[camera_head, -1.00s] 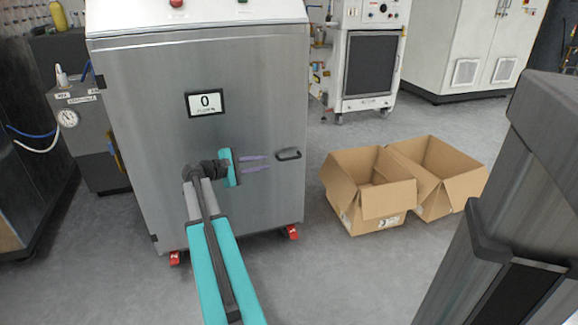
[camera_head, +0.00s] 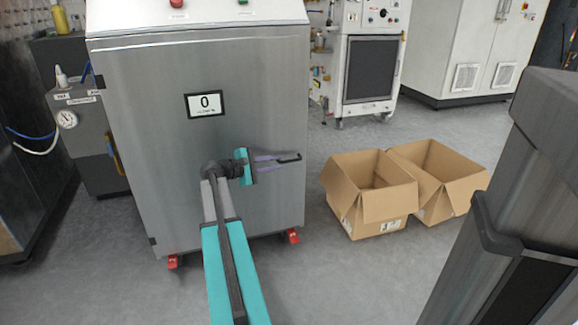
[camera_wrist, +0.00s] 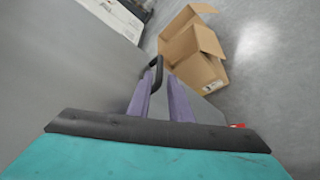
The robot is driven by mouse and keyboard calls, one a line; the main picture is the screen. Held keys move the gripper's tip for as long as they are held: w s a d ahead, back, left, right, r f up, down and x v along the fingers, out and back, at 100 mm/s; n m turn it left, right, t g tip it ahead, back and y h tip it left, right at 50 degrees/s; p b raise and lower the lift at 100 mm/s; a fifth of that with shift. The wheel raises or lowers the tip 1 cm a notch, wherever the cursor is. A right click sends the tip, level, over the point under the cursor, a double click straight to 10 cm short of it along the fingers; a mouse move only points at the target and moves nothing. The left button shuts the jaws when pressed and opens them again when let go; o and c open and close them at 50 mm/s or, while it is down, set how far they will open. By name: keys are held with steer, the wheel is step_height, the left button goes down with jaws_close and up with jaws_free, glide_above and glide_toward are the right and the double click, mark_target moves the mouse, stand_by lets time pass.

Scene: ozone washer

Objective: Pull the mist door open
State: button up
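The mist door (camera_head: 165,130) is the brushed steel front of the cabinet, and it looks shut. It bears a small display reading 0. Its dark handle (camera_head: 290,158) sticks out near the door's right edge, and it also shows in the wrist view (camera_wrist: 158,64). My gripper (camera_head: 276,160) is at the handle, its two purple fingers pointing right. In the wrist view the fingers (camera_wrist: 160,88) are spread apart, with the handle at their tips. A gap shows between them, and I cannot tell whether either finger touches the handle.
Two open cardboard boxes (camera_head: 366,195) stand on the floor right of the cabinet. A white machine with a dark window (camera_head: 370,68) and a white cabinet (camera_head: 470,50) stand behind. Grey floor (camera_head: 320,270) in front is clear.

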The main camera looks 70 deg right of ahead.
mark_target(286, 161)
steer(key=b+x, duration=0.2)
steer(key=x, duration=0.5)
steer(key=shift+s+d, duration=0.15)
steer(key=shift+d, duration=0.15)
jaws_close()
